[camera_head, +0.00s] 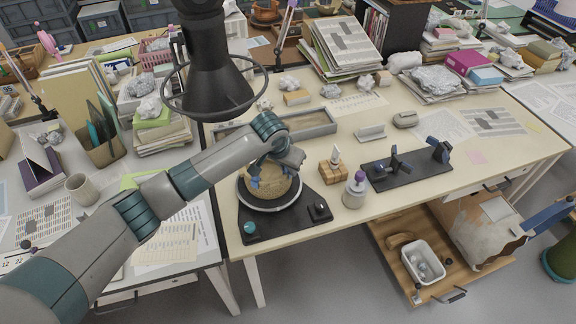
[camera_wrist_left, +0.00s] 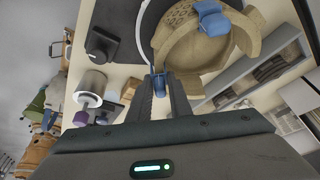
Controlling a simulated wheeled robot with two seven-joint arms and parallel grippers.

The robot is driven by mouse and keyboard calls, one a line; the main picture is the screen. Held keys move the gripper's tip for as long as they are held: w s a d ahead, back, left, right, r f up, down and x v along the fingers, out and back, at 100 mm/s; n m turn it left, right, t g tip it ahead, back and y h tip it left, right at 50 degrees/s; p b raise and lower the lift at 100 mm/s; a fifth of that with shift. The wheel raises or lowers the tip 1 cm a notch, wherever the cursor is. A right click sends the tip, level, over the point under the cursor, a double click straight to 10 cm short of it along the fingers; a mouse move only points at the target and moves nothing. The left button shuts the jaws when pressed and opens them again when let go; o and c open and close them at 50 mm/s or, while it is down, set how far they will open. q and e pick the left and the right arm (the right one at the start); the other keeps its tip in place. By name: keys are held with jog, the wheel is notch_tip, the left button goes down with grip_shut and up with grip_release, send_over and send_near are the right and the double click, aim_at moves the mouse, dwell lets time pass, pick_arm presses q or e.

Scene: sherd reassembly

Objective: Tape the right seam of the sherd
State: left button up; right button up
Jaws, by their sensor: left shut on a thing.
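The tan sherd vessel (camera_head: 272,192) sits on a round turntable in the head view. It fills the upper right of the left wrist view (camera_wrist_left: 190,52), with its curved inner wall showing. My left gripper (camera_head: 277,160) is over the vessel; its fingers (camera_wrist_left: 162,82) are shut on a small blue tape piece (camera_wrist_left: 157,84) at the vessel's edge. I cannot tell whether this piece touches the seam. Another blue piece (camera_wrist_left: 212,18) lies across the vessel's rim. My arm and hand hide part of the vessel in the head view. My right gripper is not in view.
The turntable's dark base (camera_head: 284,225) has a black knob (camera_head: 319,210). To its right stand a wooden block (camera_head: 333,172), a purple-capped bottle (camera_head: 354,190) and a black stand with blue parts (camera_head: 405,168). A shallow tray (camera_head: 312,125) lies behind. An open drawer (camera_head: 452,285) projects below the table.

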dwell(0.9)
pick_arm(q)
jog(key=o, duration=0.8)
jog(key=shift+r, duration=0.1)
jog(key=b+v, duration=0.3)
jog(key=v, duration=1.4)
jog(key=shift+s+a+b, duration=0.1)
jog(key=shift+s+b, duration=0.1)
jog(key=shift+b, duration=0.1)
